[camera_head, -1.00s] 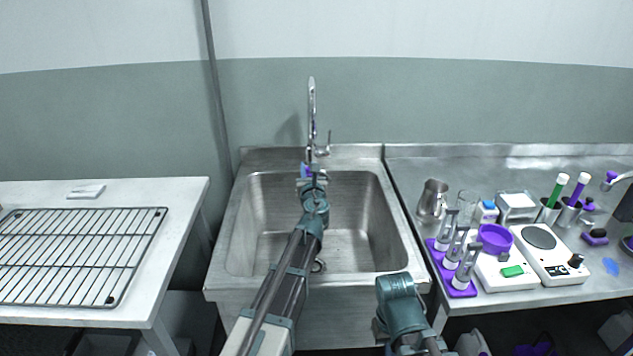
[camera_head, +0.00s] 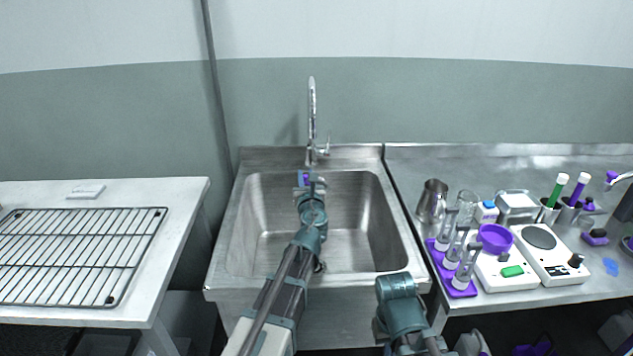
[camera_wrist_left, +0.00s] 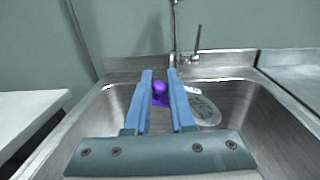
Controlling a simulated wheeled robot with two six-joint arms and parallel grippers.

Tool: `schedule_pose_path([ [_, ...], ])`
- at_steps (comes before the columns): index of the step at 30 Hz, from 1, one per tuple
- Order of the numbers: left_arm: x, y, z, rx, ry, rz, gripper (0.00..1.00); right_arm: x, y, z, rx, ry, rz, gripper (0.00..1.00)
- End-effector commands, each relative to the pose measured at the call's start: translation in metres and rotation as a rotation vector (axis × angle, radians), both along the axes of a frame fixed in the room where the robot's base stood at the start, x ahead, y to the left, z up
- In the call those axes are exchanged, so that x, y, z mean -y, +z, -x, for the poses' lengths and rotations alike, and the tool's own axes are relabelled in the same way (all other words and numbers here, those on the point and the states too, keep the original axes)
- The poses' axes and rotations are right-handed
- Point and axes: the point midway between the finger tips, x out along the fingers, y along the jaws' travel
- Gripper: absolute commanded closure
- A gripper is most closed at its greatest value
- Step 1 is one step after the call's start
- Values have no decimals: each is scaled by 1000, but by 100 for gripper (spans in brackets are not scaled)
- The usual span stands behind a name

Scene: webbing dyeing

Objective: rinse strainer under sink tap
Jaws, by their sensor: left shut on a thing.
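My left gripper (camera_head: 305,181) is over the sink basin (camera_head: 355,235), in front of the tap (camera_head: 312,115). In the left wrist view its blue fingers (camera_wrist_left: 160,85) are shut on the purple handle of the strainer (camera_wrist_left: 203,110). The strainer's pale, see-through round part shows to the right of the fingers, over the basin. In the head view only a bit of purple shows at the fingertips and the round part is hard to make out. The tap (camera_wrist_left: 175,35) stands behind the strainer; no water stream can be made out. My right gripper is not in view.
A white table with a wire rack (camera_head: 80,255) stands left of the sink. The steel counter at right holds a metal pitcher (camera_head: 432,200), a purple bowl (camera_head: 494,238), a hot plate (camera_head: 540,240) and a purple rack of cylinders (camera_head: 455,280). The basin's right side is clear.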

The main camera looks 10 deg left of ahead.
Motion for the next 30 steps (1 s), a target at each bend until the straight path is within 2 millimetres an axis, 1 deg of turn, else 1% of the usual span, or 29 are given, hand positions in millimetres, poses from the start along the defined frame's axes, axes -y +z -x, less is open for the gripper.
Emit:
schedule_pose_path([
  [1, 1, 0, 6, 0, 0, 0, 100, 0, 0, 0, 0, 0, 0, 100],
  [13, 3, 0, 35, 0, 0, 0, 100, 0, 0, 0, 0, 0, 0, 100],
  [30, 4, 0, 36, 0, 1, 0, 100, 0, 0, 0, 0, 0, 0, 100],
])
